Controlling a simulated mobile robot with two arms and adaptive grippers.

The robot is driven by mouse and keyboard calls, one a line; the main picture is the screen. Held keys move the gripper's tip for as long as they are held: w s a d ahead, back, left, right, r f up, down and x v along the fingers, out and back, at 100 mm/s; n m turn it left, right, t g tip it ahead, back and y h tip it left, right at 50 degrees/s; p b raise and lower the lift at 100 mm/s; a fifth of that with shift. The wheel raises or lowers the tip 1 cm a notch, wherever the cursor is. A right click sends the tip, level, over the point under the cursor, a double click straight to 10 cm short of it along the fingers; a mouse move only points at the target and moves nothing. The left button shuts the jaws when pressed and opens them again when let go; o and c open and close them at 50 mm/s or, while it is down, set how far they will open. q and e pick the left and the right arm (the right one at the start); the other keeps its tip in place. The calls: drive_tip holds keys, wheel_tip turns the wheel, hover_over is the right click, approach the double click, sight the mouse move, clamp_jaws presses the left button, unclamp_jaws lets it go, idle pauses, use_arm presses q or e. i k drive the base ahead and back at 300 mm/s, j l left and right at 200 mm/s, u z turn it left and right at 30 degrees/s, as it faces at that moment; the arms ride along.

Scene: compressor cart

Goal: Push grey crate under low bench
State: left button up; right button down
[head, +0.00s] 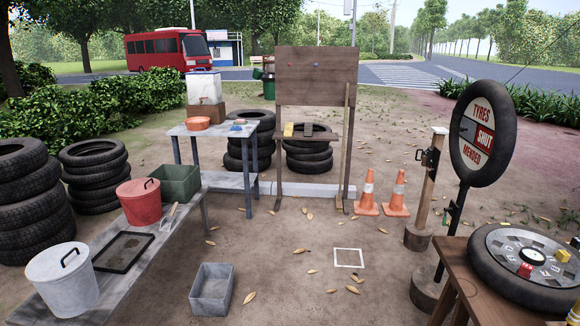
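The grey crate (212,294) is an open, empty-looking rectangular box standing upright on the dirt ground at the bottom centre-left. The low bench (115,289) is a long, grey, weathered plank bench running from the bottom left corner up toward the middle. The crate stands to the right of the bench, apart from it, with a strip of bare ground between them. The space under the bench is mostly hidden by its top. Neither of my grippers shows in the head view.
On the bench are a pale bucket (63,281), a dark-framed tray (122,252), a red bucket (139,204) and a green bin (175,184). A white square outline (349,258) marks the ground right of the crate. A wooden table (455,251) holding a tyre stands right.

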sight(210, 295)
drive_tip(key=i+u, duration=0.15)
drive_tip(key=i, duration=0.45)
drive_tip(key=i+l+u, duration=0.1)
drive_tip(key=i, duration=0.5)
drive_tip(key=i+l+u, duration=0.15)
drive_tip(key=i, duration=0.5)
